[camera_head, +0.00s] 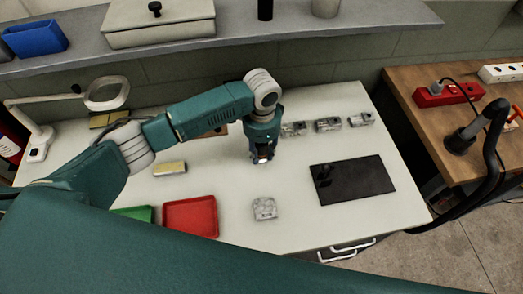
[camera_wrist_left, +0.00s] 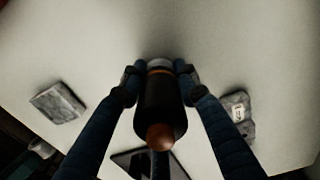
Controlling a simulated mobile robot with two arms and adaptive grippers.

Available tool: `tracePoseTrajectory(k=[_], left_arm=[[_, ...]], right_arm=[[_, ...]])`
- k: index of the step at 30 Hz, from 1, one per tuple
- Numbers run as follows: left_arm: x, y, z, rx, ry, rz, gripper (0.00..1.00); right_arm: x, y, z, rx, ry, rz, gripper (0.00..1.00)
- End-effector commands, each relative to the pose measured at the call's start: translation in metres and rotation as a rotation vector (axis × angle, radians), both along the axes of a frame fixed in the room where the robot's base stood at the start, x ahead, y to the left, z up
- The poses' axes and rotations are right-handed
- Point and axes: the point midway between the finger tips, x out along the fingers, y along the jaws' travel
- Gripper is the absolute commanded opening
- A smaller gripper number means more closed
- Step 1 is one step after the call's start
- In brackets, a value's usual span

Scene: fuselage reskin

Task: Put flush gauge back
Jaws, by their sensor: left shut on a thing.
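My left gripper (camera_head: 262,155) points down over the middle of the white table. In the left wrist view it also shows (camera_wrist_left: 160,75), with both fingers closed on a dark cylinder (camera_wrist_left: 160,110). The cylinder has a copper-coloured rounded end towards the camera and a pale metal band at the far end; it appears to be the flush gauge. In the head view the gripper mostly hides it, and I cannot tell whether it touches the table. A dark mat (camera_head: 360,183) lies to the right, with a small black object (camera_head: 323,178) at its left side. My right gripper is not in view.
A grey block (camera_head: 264,208) lies in front of the gripper. Several metal blocks (camera_head: 329,125) sit behind to the right. A red tray (camera_head: 190,216), green tray (camera_head: 133,214) and yellowish block (camera_head: 170,168) are left. A magnifier lamp (camera_head: 107,93) stands far left. A shelf (camera_head: 250,45) runs behind.

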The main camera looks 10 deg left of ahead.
Motion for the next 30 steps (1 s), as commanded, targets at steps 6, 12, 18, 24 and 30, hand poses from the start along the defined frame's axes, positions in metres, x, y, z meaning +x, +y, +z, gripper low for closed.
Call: tracePoseTrajectory(k=[6,12,18,24,30], left_arm=[[0.0,-0.001,-0.002,-0.001,0.0,0.0,0.05],[0.0,0.0,-0.003,0.0,0.0,0.0,0.5],[0.0,0.0,-0.002,0.0,0.0,0.0,0.5],[0.002,0.0,0.017,-0.002,-0.005,0.001,0.5],[0.001,-0.001,0.06,-0.002,-0.005,-0.001,0.5]], right_arm=[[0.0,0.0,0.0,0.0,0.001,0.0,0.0],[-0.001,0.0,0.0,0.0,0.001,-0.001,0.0],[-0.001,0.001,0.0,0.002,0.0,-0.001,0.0],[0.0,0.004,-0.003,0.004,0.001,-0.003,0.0],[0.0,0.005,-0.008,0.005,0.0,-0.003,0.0]])
